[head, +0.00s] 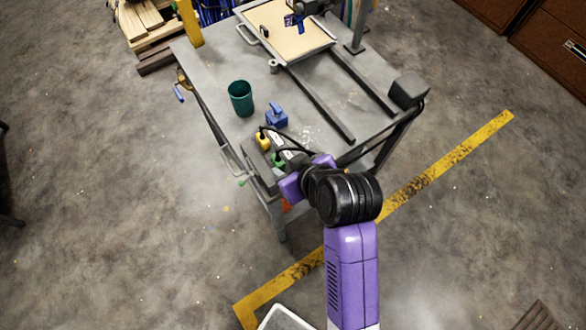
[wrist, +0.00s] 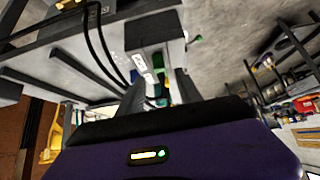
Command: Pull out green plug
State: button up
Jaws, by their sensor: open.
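The green plug (head: 277,160) sits at the near left corner of the grey cart, beside a black cable and black housings with white labels. My gripper (head: 283,172) is at this corner, close to the green plug. In the wrist view its two dark fingers (wrist: 160,88) are open and apart. A green piece (wrist: 160,100) shows between them, partly hidden by the gripper body; contact cannot be told. A yellow plug (head: 262,138) is just behind the green one in the head view.
A dark green cup (head: 240,98) and a blue object (head: 277,115) stand on the cart top (head: 210,60) behind the plugs. Dark rails (head: 330,105) and a tray (head: 285,30) lie farther back. Black cables (wrist: 98,45) hang near my gripper.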

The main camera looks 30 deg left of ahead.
aim_at(281, 163)
jog(key=shift+b+x, duration=1.55)
jog(key=shift+x, duration=1.45)
grip_shut()
